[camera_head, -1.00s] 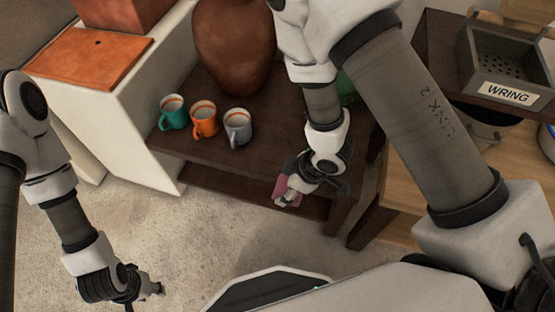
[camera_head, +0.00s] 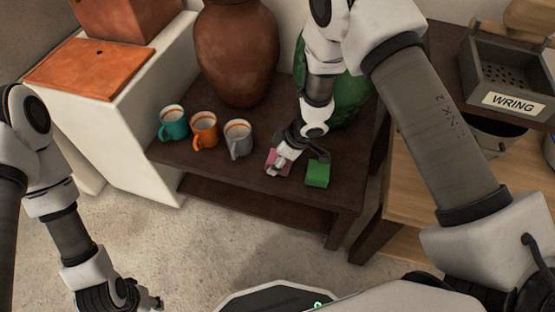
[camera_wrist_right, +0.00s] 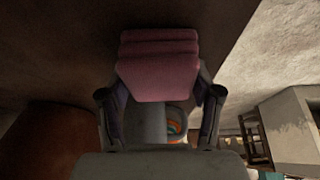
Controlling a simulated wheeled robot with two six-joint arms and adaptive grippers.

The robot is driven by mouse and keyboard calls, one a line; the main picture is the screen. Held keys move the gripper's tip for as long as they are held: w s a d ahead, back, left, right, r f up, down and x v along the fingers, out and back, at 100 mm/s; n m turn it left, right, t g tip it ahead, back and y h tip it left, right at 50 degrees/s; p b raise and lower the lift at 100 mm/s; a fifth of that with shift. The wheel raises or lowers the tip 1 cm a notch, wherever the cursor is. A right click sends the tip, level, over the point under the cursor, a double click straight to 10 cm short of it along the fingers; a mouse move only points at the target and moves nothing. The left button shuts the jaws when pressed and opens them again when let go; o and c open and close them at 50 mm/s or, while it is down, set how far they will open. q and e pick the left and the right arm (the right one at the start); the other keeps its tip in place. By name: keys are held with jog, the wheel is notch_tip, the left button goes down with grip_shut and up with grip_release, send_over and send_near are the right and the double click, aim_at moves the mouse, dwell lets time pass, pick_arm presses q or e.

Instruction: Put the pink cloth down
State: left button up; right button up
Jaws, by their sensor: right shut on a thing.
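The pink cloth (camera_head: 284,167) is a small folded bundle at my right gripper (camera_head: 275,167), over the dark table (camera_head: 240,188), just right of the grey mug. In the right wrist view the cloth (camera_wrist_right: 158,70) sits between the two fingers, and the gripper (camera_wrist_right: 160,100) is shut on it. I cannot tell whether the cloth touches the table top. My left gripper (camera_head: 152,302) hangs low over the floor at the bottom left, away from the table; its fingers are too small to read.
A teal mug (camera_head: 172,123), an orange mug (camera_head: 204,129) and a grey mug (camera_head: 238,138) stand left of the cloth. A green folded piece (camera_head: 317,173) lies just right of it. A brown vase (camera_head: 237,50) and a green vessel (camera_head: 350,95) stand behind. A WRING tray (camera_head: 508,85) is at far right.

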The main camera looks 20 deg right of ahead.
jog(key=o, duration=1.1)
jog(key=shift+f, duration=0.15)
jog(key=p+v, duration=0.5)
jog(key=v, duration=0.7)
